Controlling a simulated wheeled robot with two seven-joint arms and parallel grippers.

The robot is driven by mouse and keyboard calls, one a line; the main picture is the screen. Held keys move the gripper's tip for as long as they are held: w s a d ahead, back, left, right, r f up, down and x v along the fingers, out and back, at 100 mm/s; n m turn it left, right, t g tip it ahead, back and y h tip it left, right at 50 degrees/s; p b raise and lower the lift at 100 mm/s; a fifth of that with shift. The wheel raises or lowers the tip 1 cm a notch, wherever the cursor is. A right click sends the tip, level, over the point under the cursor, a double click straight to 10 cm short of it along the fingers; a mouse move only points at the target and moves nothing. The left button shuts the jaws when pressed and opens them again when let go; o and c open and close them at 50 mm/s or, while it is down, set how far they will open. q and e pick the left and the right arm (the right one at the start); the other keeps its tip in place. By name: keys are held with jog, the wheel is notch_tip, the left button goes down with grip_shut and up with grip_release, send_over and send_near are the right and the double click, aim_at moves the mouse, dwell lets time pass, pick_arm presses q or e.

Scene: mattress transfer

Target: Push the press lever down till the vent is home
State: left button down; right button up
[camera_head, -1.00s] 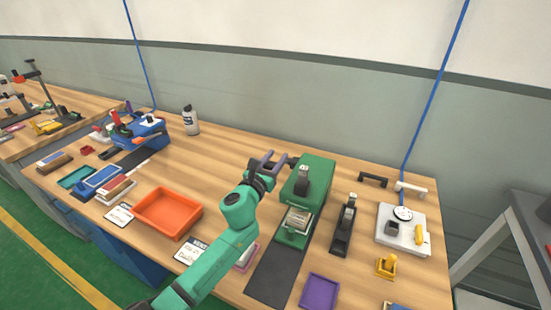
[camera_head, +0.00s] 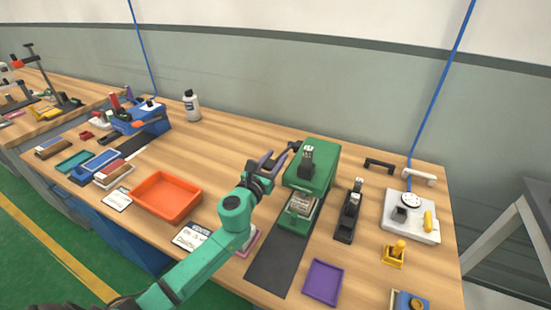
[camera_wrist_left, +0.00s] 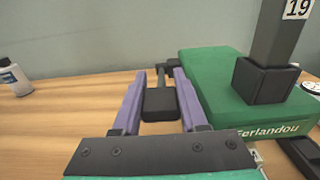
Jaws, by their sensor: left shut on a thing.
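The green press (camera_head: 322,158) stands at the back right of the bench, with a black column marked 19. Its lever (camera_head: 294,147) sticks out on the left side and ends in a black grip (camera_wrist_left: 160,104). My left gripper (camera_head: 272,160) is shut on that grip, its purple fingers (camera_wrist_left: 158,78) on either side of it. A pale grey piece (camera_head: 303,203) sits on the press bed below the column; I cannot tell whether a vent is in it or how it is seated. My right gripper is not in view.
A dark mat (camera_head: 272,265) lies in front of the press. A black stand (camera_head: 349,215) and a white scale (camera_head: 410,222) are to its right, an orange tray (camera_head: 167,196) to the left. A purple tray (camera_head: 323,282) lies near the front edge. A white bottle (camera_head: 192,107) stands behind.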

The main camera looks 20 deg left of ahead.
pick_arm(q)
jog(key=shift+r, duration=0.15)
dwell(0.6)
jog(key=shift+c, duration=2.2)
grip_release()
jog(key=shift+s, duration=0.15)
jog(key=shift+s+r, duration=0.1)
jog(key=shift+s+a+f, duration=0.1)
jog(key=shift+s+f, duration=0.1)
jog(key=shift+s, duration=0.2)
jog(key=s+b, duration=0.3)
jog(key=s, duration=1)
jog(key=shift+s+a+r, duration=0.2)
jog(key=shift+s+a, duration=0.1)
jog(key=shift+a, duration=0.1)
